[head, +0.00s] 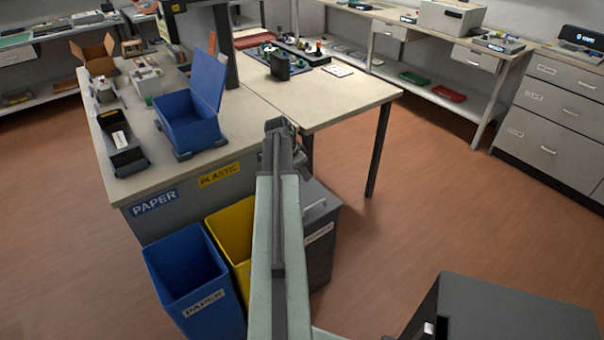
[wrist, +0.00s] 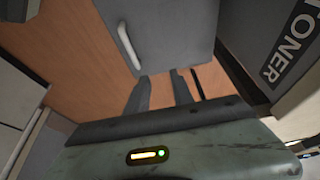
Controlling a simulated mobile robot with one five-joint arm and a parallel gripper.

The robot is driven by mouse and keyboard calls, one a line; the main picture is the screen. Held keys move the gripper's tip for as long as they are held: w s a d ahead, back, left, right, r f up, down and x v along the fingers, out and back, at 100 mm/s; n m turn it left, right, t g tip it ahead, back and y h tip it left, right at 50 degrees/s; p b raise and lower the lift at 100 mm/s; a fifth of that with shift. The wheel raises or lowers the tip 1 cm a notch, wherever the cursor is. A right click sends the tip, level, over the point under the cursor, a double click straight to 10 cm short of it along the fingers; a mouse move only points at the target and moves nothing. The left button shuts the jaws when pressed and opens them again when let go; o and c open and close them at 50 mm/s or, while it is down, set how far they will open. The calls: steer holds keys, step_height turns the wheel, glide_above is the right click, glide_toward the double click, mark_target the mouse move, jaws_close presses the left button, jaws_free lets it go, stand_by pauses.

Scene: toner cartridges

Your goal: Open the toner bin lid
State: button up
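The toner bin (head: 320,262) is a dark grey box, partly hidden behind my arm in the head view. Its grey lid (head: 325,196) lies flat on top and looks closed, with a light bar handle (head: 316,209). In the wrist view, the grey lid (wrist: 178,28) and its pale handle (wrist: 128,46) are beyond my fingertips, the handle a little to the left. My gripper (wrist: 160,75) has its two dark fingers apart, with nothing between them. The fingers appear clear of the handle. In the head view the fingers are not clearly visible.
A yellow bin (head: 232,235) and a blue PAPER bin (head: 188,275) stand left of the toner bin. The workbench (head: 330,100) rises behind, holding an open blue box (head: 187,120). A TONER label (wrist: 290,45) shows at right in the wrist view. Floor (head: 430,200) to the right is clear.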

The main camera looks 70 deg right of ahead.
steer(key=shift+r, duration=0.1)
steer(key=p+v, duration=0.7)
steer(key=shift+r, duration=0.3)
steer(key=shift+w, duration=0.1)
